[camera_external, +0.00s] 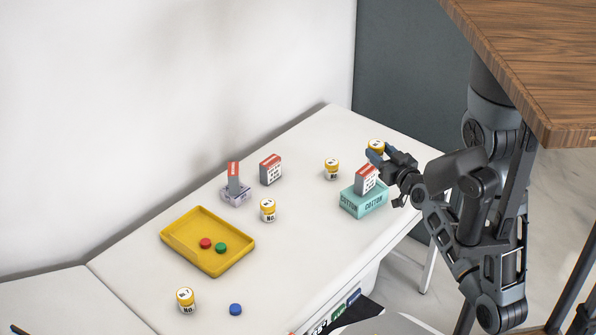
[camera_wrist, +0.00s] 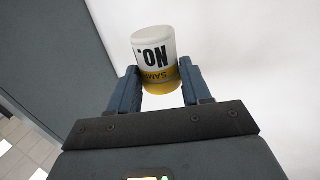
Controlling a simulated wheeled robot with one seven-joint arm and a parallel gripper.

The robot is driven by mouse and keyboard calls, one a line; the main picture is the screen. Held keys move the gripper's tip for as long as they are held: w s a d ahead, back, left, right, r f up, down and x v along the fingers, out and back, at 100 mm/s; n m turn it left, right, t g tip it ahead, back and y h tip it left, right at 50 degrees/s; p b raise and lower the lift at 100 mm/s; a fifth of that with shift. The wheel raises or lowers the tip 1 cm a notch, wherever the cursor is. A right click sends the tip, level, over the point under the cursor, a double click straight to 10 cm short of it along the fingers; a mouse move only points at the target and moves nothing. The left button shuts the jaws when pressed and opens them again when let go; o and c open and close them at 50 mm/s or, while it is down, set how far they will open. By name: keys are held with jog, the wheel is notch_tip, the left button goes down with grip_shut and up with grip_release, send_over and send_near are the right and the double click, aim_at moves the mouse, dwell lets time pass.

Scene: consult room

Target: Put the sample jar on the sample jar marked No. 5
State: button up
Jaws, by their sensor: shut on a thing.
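My gripper (camera_external: 373,155) is over the far right part of the white table, just beyond the teal cotton box. Similar jars stand upright at the back (camera_external: 331,169), in the middle (camera_external: 267,210) and at the front left (camera_external: 186,300). The front one seems to read 7; the other numbers are too small to read.
Another carton (camera_external: 270,169) stands near the wall, beside a pale holder (camera_external: 235,195). A yellow tray (camera_external: 208,264) holds red and green discs; a blue disc (camera_external: 235,309) lies nearby.

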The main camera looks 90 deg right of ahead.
jog(key=w+d+n+t+y+p, duration=0.1)
jog(key=w+d+n+t+p, duration=0.1)
jog(key=w+d, duration=0.5)
jog(key=n+t+y+p, duration=0.1)
jog(key=t+y+p, duration=0.1)
jog(key=p, duration=0.2)
send_over(268, 205)
jog(key=s, duration=0.2)
notch_tip(268, 205, down, 12)
jog(key=shift+w+a+f+b, duration=0.1)
jog(key=shift+a+f+b, duration=0.15)
jog(key=shift+f+b, duration=0.6)
jog(key=shift+w+a+f+b, duration=0.1)
jog(key=shift+a+f+b, duration=0.1)
jog(key=shift+f+b, duration=0.65)
jog(key=shift+f, duration=0.2)
jog(key=shift+f, duration=0.15)
jog(key=o, duration=1.1)
jog(key=shift+c, duration=0.2)
